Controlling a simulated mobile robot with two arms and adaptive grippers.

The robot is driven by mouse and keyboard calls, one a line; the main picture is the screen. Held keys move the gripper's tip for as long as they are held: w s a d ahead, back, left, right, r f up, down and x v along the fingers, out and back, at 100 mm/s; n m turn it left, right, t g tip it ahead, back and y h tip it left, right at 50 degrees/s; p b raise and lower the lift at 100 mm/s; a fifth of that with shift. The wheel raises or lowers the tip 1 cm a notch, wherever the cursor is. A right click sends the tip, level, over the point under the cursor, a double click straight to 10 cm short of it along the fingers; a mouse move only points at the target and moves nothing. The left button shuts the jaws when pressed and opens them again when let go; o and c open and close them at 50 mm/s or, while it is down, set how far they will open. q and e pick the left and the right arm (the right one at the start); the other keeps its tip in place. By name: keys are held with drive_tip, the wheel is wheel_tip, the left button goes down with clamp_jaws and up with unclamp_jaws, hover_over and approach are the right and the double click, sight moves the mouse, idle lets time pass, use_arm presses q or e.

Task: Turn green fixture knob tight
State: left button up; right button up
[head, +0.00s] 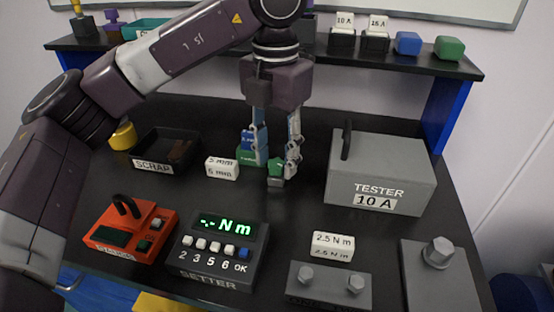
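A small green knob (276,165) sits on a grey base on the black bench, near the middle of the head view. A green block (247,156) with a blue part on top stands just left of it. My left gripper (276,169) points straight down with its fingers apart, one on each side of the green knob. I see a gap at the knob's left; whether the right finger touches it I cannot tell. The left finger partly covers the green block. My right gripper is not in view.
A grey tester box (379,188) stands to the right. A black scrap tray (165,150) lies to the left. A red device (130,228), a setter (219,250) with a lit display and a grey bolt plate (329,285) are in front. A shelf (400,62) runs behind.

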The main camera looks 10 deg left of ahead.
use_arm(q)
drive_tip(key=shift+n, duration=0.5)
drive_tip(key=n, duration=0.3)
drive_tip(key=shift+b, duration=0.4)
drive_tip(key=shift+n, duration=0.4)
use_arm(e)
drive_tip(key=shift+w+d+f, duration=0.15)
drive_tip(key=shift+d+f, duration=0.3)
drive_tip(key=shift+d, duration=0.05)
use_arm(q)
clamp_jaws()
drive_tip(key=shift+m, duration=0.9)
drive_tip(key=shift+m+p, duration=0.45)
drive_tip(key=shift+m, duration=0.95)
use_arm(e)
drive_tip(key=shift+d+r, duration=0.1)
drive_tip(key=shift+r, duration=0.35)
